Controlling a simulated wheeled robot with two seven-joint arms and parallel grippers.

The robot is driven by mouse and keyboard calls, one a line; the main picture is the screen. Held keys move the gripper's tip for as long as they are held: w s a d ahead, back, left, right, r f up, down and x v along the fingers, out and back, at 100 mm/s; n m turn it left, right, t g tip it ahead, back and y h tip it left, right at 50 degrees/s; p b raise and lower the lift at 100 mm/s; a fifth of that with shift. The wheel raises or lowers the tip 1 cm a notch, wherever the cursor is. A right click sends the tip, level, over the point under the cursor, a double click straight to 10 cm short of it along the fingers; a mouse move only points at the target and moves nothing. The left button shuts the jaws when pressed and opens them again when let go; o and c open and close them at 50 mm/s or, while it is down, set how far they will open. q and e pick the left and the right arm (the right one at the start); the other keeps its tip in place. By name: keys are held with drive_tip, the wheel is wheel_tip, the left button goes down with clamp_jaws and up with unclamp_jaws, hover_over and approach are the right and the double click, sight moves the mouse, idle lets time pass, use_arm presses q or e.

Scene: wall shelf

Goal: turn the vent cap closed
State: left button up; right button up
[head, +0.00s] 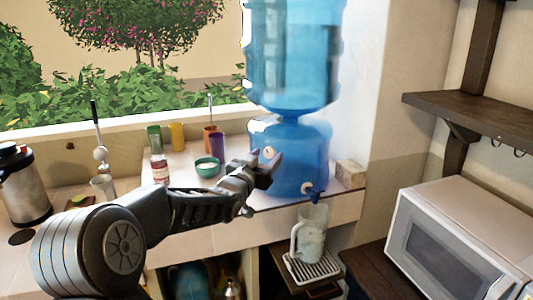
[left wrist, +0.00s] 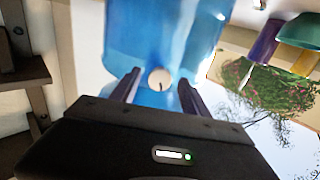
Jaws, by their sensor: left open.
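The vent cap (head: 269,153) is a small round pale knob on the front of the blue water dispenser (head: 302,150). In the left wrist view the cap (left wrist: 159,78) shows a dark line from its middle to its lower edge. My left gripper (head: 266,165) is in front of the dispenser, close to the cap. In the left wrist view the gripper (left wrist: 160,90) is open, with one finger on each side of the cap and a gap on both sides. Whether the fingertips reach the cap's depth is hard to tell. My right gripper is not in view.
A blue tap (head: 313,190) sits low on the dispenser, above a clear pitcher (head: 311,232) on a drip tray (head: 312,268). Cups, a teal bowl (head: 207,166) and a bottle (head: 160,170) stand left of the gripper. A microwave (head: 465,240) is at right, under a dark shelf (head: 475,118).

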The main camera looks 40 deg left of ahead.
use_arm(q)
drive_tip(key=shift+w, duration=0.3)
clamp_jaws()
idle(0.5)
